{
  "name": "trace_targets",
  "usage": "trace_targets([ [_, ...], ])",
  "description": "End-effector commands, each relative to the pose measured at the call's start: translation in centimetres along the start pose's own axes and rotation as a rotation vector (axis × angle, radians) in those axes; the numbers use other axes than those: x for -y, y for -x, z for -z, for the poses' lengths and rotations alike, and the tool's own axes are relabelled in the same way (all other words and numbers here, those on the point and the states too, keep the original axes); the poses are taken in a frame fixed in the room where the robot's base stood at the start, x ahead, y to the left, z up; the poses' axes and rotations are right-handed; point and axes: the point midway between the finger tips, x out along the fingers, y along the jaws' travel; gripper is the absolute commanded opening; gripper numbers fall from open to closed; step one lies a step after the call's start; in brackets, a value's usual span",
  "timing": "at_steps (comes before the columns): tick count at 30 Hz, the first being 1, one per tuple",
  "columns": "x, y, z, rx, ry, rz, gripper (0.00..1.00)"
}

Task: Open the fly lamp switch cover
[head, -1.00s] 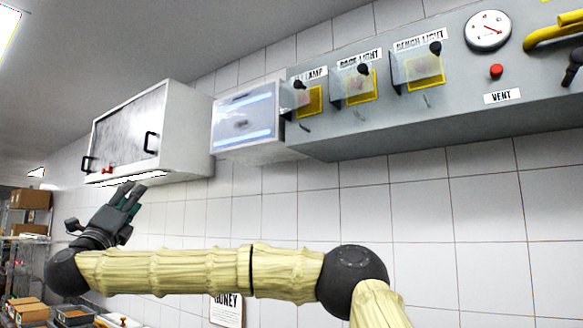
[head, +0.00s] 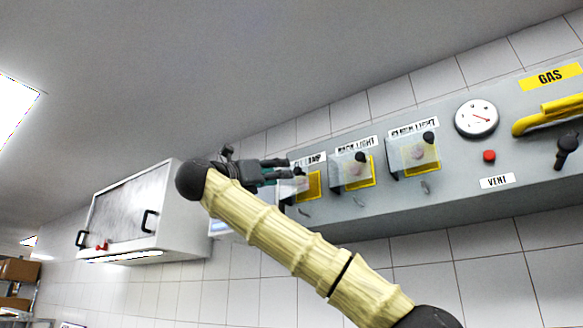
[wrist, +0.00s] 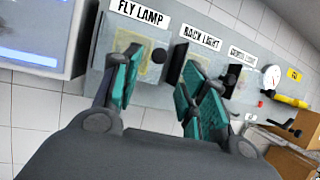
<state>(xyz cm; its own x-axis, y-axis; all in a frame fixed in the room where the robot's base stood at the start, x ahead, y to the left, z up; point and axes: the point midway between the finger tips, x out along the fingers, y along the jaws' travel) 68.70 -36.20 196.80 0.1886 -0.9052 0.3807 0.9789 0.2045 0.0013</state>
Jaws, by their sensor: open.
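The fly lamp switch cover (head: 301,187) is a clear panel with a dark knob, over a yellow-framed switch at the left end of the grey wall panel. It looks shut, like its neighbours. In the wrist view the cover (wrist: 146,68) and its knob show beyond and between my fingers. My gripper (head: 289,169) is open and empty at the cover's upper left, its fingers pointing right along the panel. It partly hides the FLY LAMP label in the head view. In the wrist view my gripper (wrist: 162,64) has teal pads spread apart. Contact with the cover cannot be told.
The back light cover (head: 350,172) and bench light cover (head: 412,157) are close on the right. Further right are a gauge (head: 477,119), a red button (head: 489,156) and a yellow gas pipe (head: 545,118). A white cabinet (head: 170,220) hangs left. A lit box (wrist: 40,35) adjoins the panel.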

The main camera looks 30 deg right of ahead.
Motion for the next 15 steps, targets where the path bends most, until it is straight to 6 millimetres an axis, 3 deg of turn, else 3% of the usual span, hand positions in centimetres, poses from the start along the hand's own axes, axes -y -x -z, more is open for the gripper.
trace_targets([
  [6,0.0,-3.8,-0.3,0.0,0.002,0.001,0.43],
  [15,-0.1,-6.5,-0.1,0.001,0.001,0.0,0.43],
])
